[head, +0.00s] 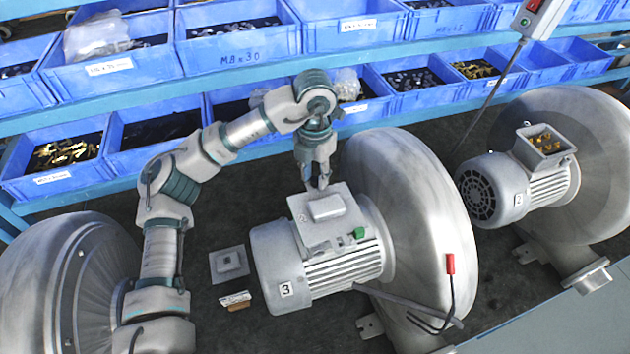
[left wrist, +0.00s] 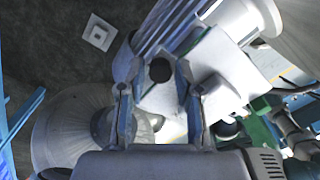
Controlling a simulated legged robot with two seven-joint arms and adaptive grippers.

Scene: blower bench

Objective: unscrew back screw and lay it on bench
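The motor marked 3 (head: 330,268) has a grey terminal box lid (head: 326,208) on top, with a raised middle. My left gripper (head: 318,184) points down at the lid's back edge. Its two fingers look apart. In the left wrist view the fingers (left wrist: 157,90) also stand apart, with a dark round spot (left wrist: 160,69) between the tips. It may be the back screw or a hole; I cannot tell which. In the head view the back screw is hidden or too small to make out. My right gripper is in neither view.
A square grey plate (head: 229,264) and a small box (head: 235,300) lie on the dark bench left of the motor. A red-handled hooked rod (head: 450,265) is in front of the blower housing (head: 400,190). Blue parts bins (head: 240,50) line the back. Another blower (head: 545,170) stands right.

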